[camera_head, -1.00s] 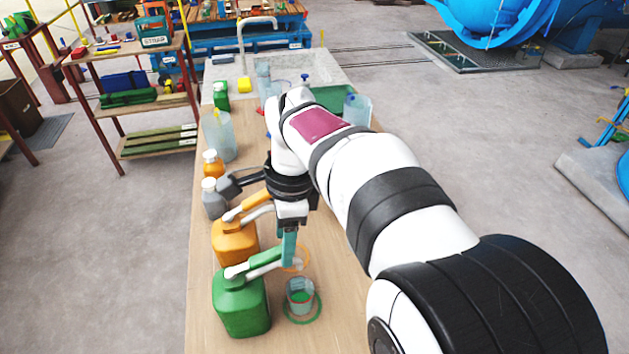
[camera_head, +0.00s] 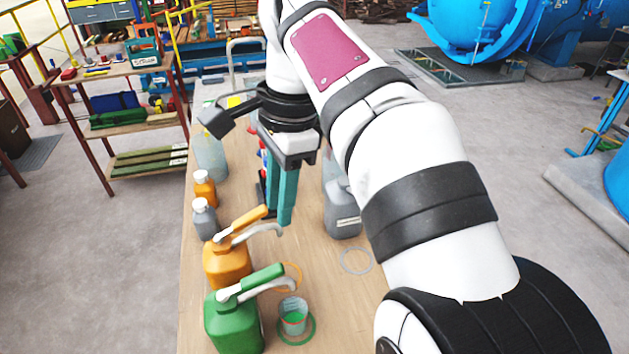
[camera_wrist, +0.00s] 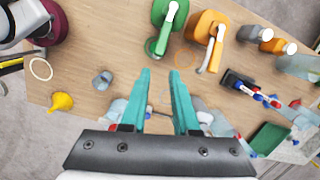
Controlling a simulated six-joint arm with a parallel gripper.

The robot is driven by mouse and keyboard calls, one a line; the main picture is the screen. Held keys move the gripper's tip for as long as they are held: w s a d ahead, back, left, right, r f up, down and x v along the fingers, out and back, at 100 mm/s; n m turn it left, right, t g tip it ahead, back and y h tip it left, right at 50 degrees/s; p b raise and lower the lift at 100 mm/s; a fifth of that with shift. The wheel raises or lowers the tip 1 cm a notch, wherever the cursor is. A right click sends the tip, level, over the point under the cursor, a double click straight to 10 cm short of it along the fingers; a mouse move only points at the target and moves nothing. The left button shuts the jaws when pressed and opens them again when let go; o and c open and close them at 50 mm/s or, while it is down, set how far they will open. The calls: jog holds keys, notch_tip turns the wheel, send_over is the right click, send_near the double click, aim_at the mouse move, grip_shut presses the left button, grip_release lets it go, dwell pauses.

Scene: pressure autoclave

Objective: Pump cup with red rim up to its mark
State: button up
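A small clear cup (camera_head: 293,318) holds green liquid and stands inside a green ring on the table, right of the green pump jug (camera_head: 232,325). Its rim looks faintly reddish, but the mark and exact level are too small to read. The green jug's spout points toward the cup. An orange pump jug (camera_head: 228,264) stands behind it; both jugs show in the wrist view, the green one (camera_wrist: 160,42) left of the orange one (camera_wrist: 207,28). My gripper (camera_head: 279,222) is above the table, behind and right of the orange jug. In the wrist view its teal fingers (camera_wrist: 160,72) are apart with nothing between them.
A grey jug (camera_head: 343,212) stands right of my gripper, with an empty pale ring (camera_head: 355,261) in front of it. Grey (camera_head: 205,219) and orange (camera_head: 204,188) bottles line the left table edge. A yellow funnel (camera_wrist: 61,101) shows in the wrist view.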

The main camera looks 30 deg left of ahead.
jog(key=n, duration=0.5)
jog(key=shift+c, duration=1.1)
jog(key=n, duration=0.5)
jog(key=shift+s+g+y, duration=0.1)
jog(key=shift+g+y, duration=0.2)
jog(key=shift+g, duration=0.1)
grip_shut()
jog(key=n+g+y, duration=0.1)
jog(key=n, duration=2.2)
send_over(258, 276)
jog(key=f, duration=0.8)
jog(key=shift+d, duration=0.2)
jog(key=f, duration=0.2)
jog(key=w+f, duration=0.1)
jog(key=shift+d+f, duration=0.3)
jog(key=shift+f, duration=0.1)
jog(key=shift+w+d+f, duration=0.1)
jog(key=shift+f, duration=0.3)
